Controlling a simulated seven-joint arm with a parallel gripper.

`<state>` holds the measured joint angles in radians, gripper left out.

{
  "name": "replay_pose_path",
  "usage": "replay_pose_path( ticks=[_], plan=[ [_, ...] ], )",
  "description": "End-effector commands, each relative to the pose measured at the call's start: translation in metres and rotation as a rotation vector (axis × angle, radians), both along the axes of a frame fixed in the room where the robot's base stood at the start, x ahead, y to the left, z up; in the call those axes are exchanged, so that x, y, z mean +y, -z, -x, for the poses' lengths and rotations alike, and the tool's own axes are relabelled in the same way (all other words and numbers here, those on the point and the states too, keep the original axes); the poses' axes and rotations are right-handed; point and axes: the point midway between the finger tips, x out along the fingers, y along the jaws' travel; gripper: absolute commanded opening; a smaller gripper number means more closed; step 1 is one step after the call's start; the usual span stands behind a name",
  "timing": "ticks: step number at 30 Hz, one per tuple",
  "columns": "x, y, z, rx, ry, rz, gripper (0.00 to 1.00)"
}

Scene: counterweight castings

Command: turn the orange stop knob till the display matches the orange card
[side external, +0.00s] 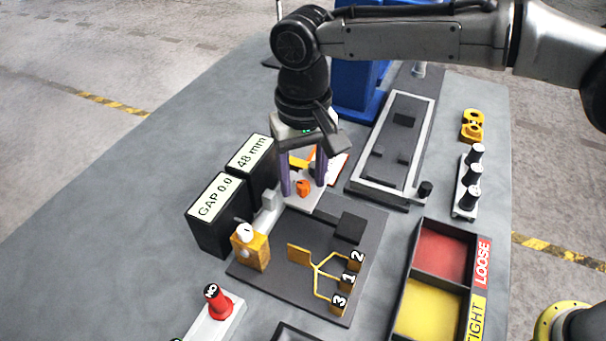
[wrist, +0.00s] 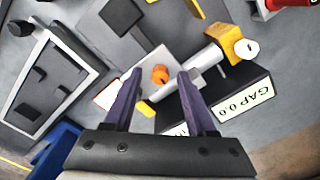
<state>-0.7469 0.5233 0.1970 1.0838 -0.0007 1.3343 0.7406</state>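The orange stop knob (side external: 303,188) sits on a pale plate (side external: 302,204). It also shows in the wrist view (wrist: 160,75). My gripper (side external: 302,184) points down at it, its purple fingers apart, one on each side of the knob. In the wrist view, gaps show between the knob and both fingers. I cannot tell how far the fingertips are above the plate. One black display (side external: 218,197) reads "GAP 0.0"; the other (side external: 251,153) reads "48 mm". A white card with an orange-red edge (side external: 338,167) lies behind my gripper, partly hidden; its writing is unreadable.
Yellow branches lead to tags 1, 2 and 3. The LOOSE and TIGHT bins (side external: 397,290) are front right. A framed dark tray (side external: 352,185) lies behind. A red knob (side external: 217,305) stands front left.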

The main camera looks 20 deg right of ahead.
Motion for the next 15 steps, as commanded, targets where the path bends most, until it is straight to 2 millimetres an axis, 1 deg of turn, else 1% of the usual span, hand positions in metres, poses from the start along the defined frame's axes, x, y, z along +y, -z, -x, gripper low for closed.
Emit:
replay_pose_path(
  ticks=[9, 13, 15],
  plan=[
    [0.0, -0.001, 0.0, 0.001, 0.0, 0.001, 0.56],
    [0.001, -0.013, 0.0, 0.0, 0.0, 0.0, 0.56],
    [0.001, -0.026, -0.001, -0.001, 0.0, -0.002, 0.56]
  ],
)
